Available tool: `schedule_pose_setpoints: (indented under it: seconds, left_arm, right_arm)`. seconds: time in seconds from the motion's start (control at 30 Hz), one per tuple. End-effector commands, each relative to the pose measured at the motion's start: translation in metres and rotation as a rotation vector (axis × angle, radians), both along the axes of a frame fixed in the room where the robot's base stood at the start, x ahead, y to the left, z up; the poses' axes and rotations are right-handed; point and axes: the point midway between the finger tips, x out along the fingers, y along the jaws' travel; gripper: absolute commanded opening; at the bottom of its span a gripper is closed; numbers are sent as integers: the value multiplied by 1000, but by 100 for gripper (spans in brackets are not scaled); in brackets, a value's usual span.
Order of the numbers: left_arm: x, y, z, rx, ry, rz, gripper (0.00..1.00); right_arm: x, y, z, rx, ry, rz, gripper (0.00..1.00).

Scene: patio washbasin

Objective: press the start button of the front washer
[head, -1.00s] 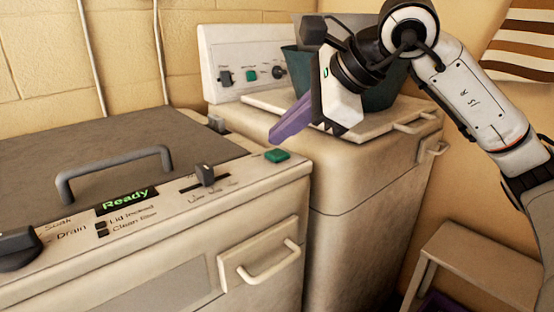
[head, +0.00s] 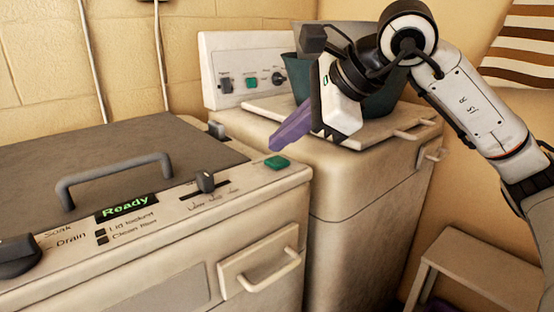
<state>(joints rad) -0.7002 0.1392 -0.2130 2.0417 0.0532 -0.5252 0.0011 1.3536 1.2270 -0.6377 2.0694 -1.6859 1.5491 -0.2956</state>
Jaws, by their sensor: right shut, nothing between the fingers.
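The front washer (head: 180,255) fills the lower left, with a grey lid. Its green start button (head: 278,163) sits at the right end of the top panel. The panel display (head: 127,205) reads "Ready" in green. My right gripper (head: 273,147) has purple fingers that are shut and empty. Its tips point down and left, and look just above and behind the green button in the picture. Whether they touch it I cannot tell; a small gap shows. My left gripper is not in view.
A slider knob (head: 205,181) stands left of the button, and a lid handle (head: 115,178) rises from the lid. Behind, a second washer (head: 365,190) carries a dark green tub (head: 300,75). A low stool (head: 480,265) stands at the lower right.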

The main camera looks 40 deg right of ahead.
Motion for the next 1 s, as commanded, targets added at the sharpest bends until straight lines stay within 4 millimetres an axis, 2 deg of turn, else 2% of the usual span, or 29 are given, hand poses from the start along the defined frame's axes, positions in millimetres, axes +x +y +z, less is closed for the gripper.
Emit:
schedule_pose_setpoints:
  seconds: [0.77, 1.0]
  left_arm:
    - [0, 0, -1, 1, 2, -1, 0]
    - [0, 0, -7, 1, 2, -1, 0]
  right_arm:
    - [0, 0, 0, 0, 0, 0, 0]
    - [0, 0, -7, 0, 1, 1, 0]
